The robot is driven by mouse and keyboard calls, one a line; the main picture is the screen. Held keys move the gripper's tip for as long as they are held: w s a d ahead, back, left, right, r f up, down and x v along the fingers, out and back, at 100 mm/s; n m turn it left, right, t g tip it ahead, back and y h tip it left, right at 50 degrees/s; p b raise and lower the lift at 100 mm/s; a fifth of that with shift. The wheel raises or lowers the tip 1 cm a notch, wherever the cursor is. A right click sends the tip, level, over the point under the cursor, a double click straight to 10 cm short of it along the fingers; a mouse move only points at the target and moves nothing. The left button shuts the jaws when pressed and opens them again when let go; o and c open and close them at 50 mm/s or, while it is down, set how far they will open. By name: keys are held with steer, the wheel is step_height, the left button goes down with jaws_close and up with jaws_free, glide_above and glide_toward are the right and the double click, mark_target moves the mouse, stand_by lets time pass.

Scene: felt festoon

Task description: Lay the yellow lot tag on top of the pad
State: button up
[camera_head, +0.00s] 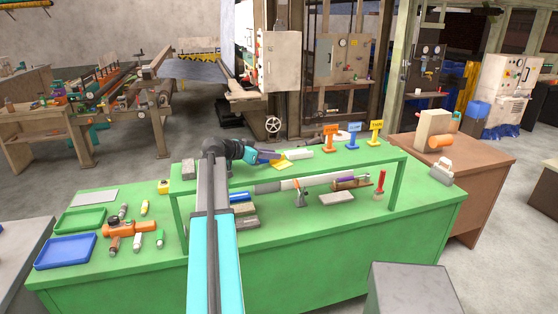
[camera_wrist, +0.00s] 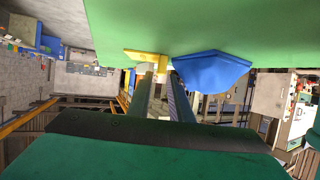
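A flat yellow piece (camera_head: 281,165), which may be the lot tag, lies on the green raised shelf (camera_head: 225,181). It also shows left of my fingertips in the wrist view (camera_wrist: 146,56). My gripper (camera_head: 272,155) is low over the shelf, beside this piece. In the wrist view its two dark fingers (camera_wrist: 162,80) stand apart, with a gap and nothing visibly clamped. A blue piece (camera_wrist: 212,70) is just right of the fingers.
A whitish block (camera_head: 300,152) lies past my gripper on the shelf. Shelf posts (camera_head: 396,183) flank the lower bench. Green (camera_head: 80,220) and blue (camera_head: 66,251) trays sit at left.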

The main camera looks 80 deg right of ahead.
mark_target(281, 161)
steer(key=shift+p+x, duration=0.75)
steer(key=shift+x, duration=0.9)
jaws_close()
